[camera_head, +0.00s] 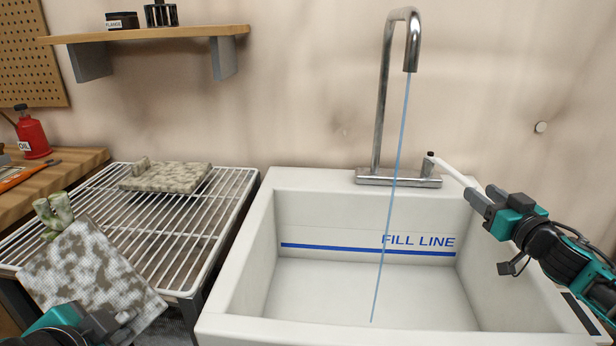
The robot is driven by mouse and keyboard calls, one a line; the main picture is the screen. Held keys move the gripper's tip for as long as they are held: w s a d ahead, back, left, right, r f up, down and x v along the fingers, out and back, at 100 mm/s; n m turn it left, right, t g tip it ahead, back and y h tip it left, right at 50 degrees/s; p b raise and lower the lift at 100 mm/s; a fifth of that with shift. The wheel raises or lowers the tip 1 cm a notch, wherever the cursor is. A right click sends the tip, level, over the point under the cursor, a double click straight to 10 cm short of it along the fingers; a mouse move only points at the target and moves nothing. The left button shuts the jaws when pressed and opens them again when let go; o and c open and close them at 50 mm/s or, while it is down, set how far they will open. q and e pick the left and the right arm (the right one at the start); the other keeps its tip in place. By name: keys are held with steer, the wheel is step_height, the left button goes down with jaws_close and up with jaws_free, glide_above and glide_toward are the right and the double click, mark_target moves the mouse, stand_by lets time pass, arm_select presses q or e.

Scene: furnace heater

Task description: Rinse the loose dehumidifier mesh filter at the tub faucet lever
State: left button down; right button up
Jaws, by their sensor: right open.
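A grey-and-white mottled mesh filter (88,268) with a greenish tab at its top left is tilted in front of the wire rack. My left gripper (104,322) is at its lower edge and appears shut on it; the fingertips are partly hidden. The faucet (383,95) stands behind the tub, and a thin stream of water (391,190) falls from its spout into the tub. Its white lever (450,171) points right and toward me. My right gripper (482,200) is open at the lever's near end; I cannot tell if they touch.
The white tub (240,262) has a blue FILL LINE mark inside. A second mottled panel (165,177) lies on the wire rack (225,195). A red oil can (32,135) stands on the wooden bench at left. A shelf (150,33) hangs above the rack.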

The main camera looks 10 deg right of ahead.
steer(key=shift+s, duration=1.65)
